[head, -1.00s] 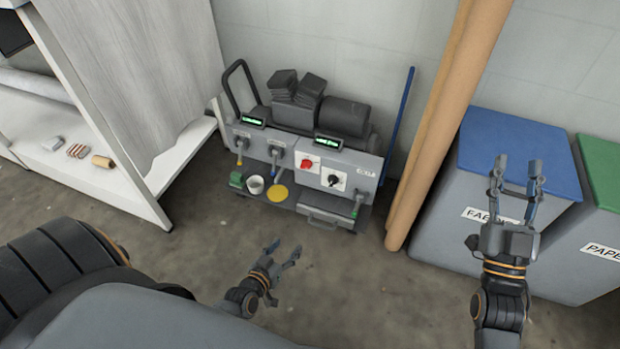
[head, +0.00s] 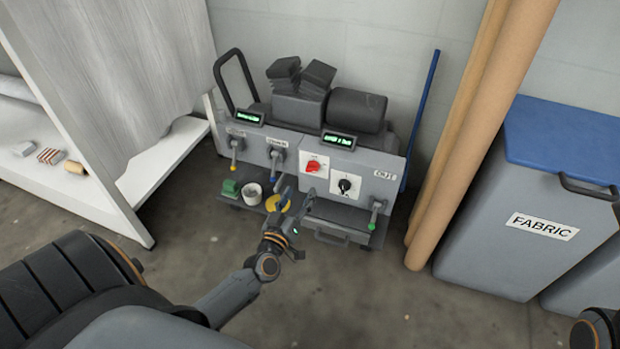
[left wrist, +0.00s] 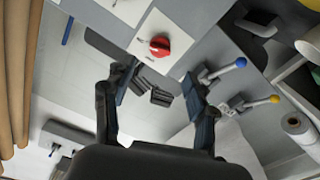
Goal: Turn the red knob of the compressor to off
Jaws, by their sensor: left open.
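The compressor (head: 285,155) is a grey machine on a low cart by the wall. Its red knob (head: 313,167) sits on a white plate on the front panel, left of a black knob (head: 345,186). My left gripper (head: 294,196) is open and empty, just below and in front of the red knob. In the left wrist view the red knob (left wrist: 160,46) shows beyond the spread fingers (left wrist: 158,82), apart from them. The knob's exact pointer mark is too small to read. My right gripper is out of view; only part of my right arm shows at the lower right edge.
Valve levers with yellow (head: 235,165) and blue (head: 275,172) tips are left of the knob; a green-tipped lever (head: 373,220) is right. Cardboard tubes (head: 465,150) and a fabric bin (head: 530,220) stand right. The floor in front is clear.

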